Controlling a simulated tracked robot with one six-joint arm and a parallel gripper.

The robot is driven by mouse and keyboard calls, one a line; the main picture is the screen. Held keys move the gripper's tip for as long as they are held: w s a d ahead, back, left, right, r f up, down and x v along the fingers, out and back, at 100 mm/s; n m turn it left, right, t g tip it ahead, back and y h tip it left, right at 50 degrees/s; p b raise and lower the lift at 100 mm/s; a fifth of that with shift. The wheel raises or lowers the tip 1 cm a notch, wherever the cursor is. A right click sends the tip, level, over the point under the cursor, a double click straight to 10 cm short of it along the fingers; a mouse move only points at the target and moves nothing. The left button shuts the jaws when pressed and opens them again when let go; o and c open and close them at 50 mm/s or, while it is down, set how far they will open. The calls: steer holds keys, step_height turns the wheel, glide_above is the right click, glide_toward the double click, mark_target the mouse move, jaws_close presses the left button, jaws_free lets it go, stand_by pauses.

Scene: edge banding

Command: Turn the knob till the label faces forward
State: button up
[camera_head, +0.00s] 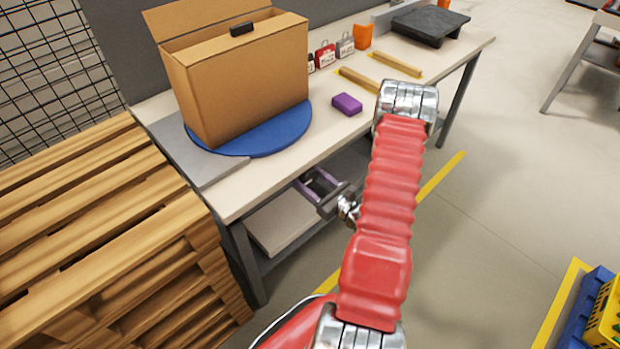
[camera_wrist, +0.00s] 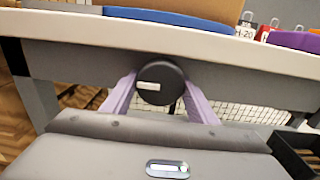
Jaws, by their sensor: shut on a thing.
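The knob (camera_wrist: 168,78) is a dark round piece below the front edge of the workbench, seen in the wrist view. A small white label (camera_wrist: 149,86) shows on its near face, left of the middle and nearly level. My gripper (camera_wrist: 159,88) has its two pale purple fingers on either side of the knob, shut on it. In the head view my gripper (camera_head: 316,184) reaches in under the bench's front edge.
The workbench (camera_head: 240,200) carries a cardboard box (camera_head: 245,85) on a blue round plate (camera_head: 262,142), a purple block (camera_head: 347,104) and wooden strips (camera_head: 397,64). A wooden pallet stack (camera_head: 90,220) stands close at the left. The floor at right is mostly clear.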

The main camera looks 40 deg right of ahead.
steer(key=shift+m, duration=0.4)
steer(key=m, duration=0.2)
steer(key=shift+m, duration=2.2)
steer(key=o, duration=1)
steer(key=shift+c, duration=0.2)
steer(key=shift+s+a, duration=0.1)
steer(key=shift+s, duration=0.1)
